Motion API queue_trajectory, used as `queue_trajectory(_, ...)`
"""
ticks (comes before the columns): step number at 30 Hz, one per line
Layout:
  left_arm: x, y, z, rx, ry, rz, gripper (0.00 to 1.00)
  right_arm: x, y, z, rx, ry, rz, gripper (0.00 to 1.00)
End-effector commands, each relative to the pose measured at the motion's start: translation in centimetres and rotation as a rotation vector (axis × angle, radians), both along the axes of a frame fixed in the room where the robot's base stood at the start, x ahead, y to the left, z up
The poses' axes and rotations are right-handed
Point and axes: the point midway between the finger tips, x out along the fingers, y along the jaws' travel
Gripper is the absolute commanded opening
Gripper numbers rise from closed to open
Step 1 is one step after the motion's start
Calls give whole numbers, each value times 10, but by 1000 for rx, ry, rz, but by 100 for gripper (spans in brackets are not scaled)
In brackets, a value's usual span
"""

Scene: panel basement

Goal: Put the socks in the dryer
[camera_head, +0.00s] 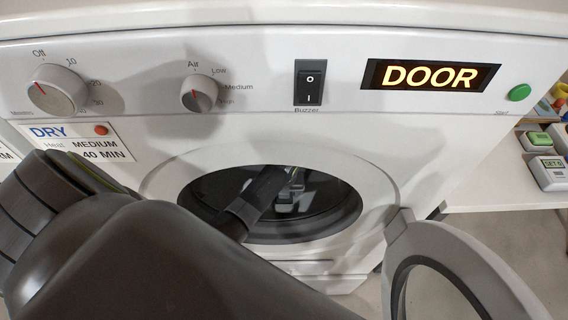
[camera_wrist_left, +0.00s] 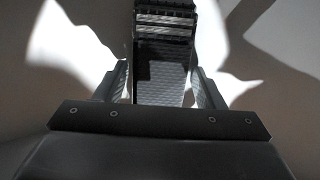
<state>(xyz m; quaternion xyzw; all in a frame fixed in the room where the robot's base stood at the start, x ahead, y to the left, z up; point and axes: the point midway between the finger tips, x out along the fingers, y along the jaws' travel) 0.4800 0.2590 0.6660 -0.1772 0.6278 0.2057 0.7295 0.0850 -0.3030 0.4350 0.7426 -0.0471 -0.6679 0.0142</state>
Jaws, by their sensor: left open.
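The white dryer (camera_head: 412,155) has its round door (camera_head: 465,275) swung open to the right. My left arm reaches in through the dark drum opening (camera_head: 335,215). My left gripper (camera_head: 288,190) is inside the drum, partly hidden by its own wrist. In the left wrist view my left gripper (camera_wrist_left: 160,85) is open, with one finger on each side of a dark grey, knit-textured piece with ribbed bands, which looks like the socks (camera_wrist_left: 163,50). I cannot tell whether it touches the fingers. My right gripper is not in view.
The panel has a timer knob (camera_head: 58,90), a heat knob (camera_head: 200,94), a buzzer switch (camera_head: 309,82), a lit DOOR display (camera_head: 430,76) and a green start button (camera_head: 519,93). A card (camera_head: 85,142) reads DRY, Medium, 40 min. A white table (camera_head: 490,190) with small boxes stands right.

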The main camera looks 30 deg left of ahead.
Motion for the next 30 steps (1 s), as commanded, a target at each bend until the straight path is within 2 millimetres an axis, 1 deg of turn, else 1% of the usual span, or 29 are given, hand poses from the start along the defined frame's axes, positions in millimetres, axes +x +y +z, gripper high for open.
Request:
queue_trajectory(5, -3, -2, 25, -1, -3, 0, 63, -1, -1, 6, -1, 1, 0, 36)
queue_trajectory(12, -8, -6, 71, -1, -3, 0, 63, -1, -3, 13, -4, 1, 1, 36)
queue_trajectory(18, -12, -8, 101, 0, -2, 0, 63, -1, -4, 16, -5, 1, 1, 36)
queue_trajectory(21, -14, -9, 110, 0, -1, 0, 63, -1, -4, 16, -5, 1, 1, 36)
queue_trajectory(24, -15, -9, 115, -1, 1, 0, 63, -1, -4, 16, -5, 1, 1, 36)
queue_trajectory(30, -15, -9, 117, -1, 1, 0, 63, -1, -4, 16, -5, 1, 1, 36)
